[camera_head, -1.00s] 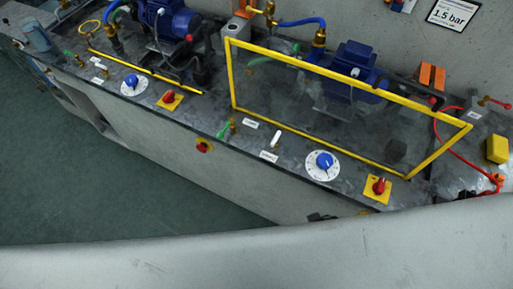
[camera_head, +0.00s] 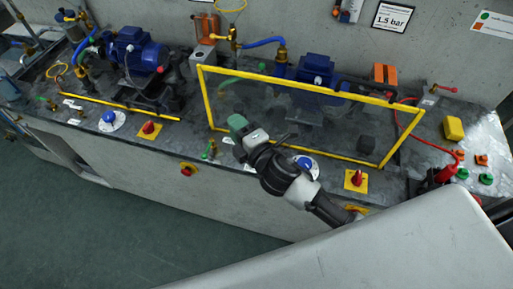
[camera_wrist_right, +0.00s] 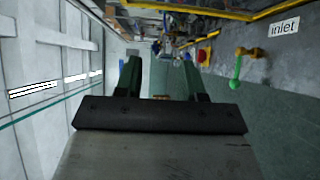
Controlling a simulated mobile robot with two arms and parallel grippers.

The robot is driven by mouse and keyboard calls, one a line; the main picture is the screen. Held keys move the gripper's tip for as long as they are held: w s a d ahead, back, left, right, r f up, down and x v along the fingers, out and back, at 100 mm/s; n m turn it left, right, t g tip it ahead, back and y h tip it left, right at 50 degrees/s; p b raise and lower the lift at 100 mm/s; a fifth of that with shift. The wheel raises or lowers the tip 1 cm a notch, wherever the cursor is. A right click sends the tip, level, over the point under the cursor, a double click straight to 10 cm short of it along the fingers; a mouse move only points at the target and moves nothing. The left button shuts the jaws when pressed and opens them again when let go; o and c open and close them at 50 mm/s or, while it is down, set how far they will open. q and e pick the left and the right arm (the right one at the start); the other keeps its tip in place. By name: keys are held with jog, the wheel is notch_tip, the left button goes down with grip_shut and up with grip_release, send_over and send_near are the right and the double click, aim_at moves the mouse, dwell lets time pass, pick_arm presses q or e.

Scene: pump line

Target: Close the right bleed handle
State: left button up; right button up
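My right gripper (camera_head: 237,124) hangs over the bench front near the left post of the yellow-framed clear guard. In the right wrist view its two dark green fingers (camera_wrist_right: 160,72) stand apart with nothing between them. The right bleed handle cannot be made out now; my right gripper and wrist cover the part of the bench where a white handle showed earlier. A green handle (camera_head: 209,150) sits just left of the gripper. In the right wrist view this green handle (camera_wrist_right: 236,68) is beside a label reading "inlet". My left gripper is not in view.
The yellow-framed guard (camera_head: 300,80) stands close behind my right gripper. A blue dial (camera_head: 305,163) is partly behind my wrist, with a red knob (camera_head: 356,178) to its right. A red emergency button (camera_head: 187,169) is on the bench front. The floor in front is clear.

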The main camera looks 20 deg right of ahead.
jog(key=s+a+r+n+g+y, duration=0.1)
jog(key=a+r+n+g+y, duration=0.35)
jog(key=n, duration=0.85)
jog(key=s+a+r+n+g+y, duration=0.15)
jog(key=a+n+g+y, duration=0.5)
jog(key=n, duration=0.65)
jog(key=w+d+f+n+g+h+p, duration=0.1)
jog(key=w+d+f+n+g+h, duration=0.1)
jog(key=d+f+n+h, duration=0.5)
jog(key=w+d+f+n+g+h, duration=0.1)
jog(key=d+f+n+g+h, duration=0.2)
jog(key=d+n+h, duration=0.65)
jog(key=shift+n+y, duration=0.45)
jog(key=shift+y, duration=0.3)
jog(key=f, duration=0.3)
jog(key=f+p, duration=0.1)
jog(key=f, duration=0.2)
jog(key=w+f+p, duration=0.1)
jog(key=f, duration=0.2)
jog(key=shift+f, duration=0.35)
jog(key=shift+c, duration=0.3)
grip_shut()
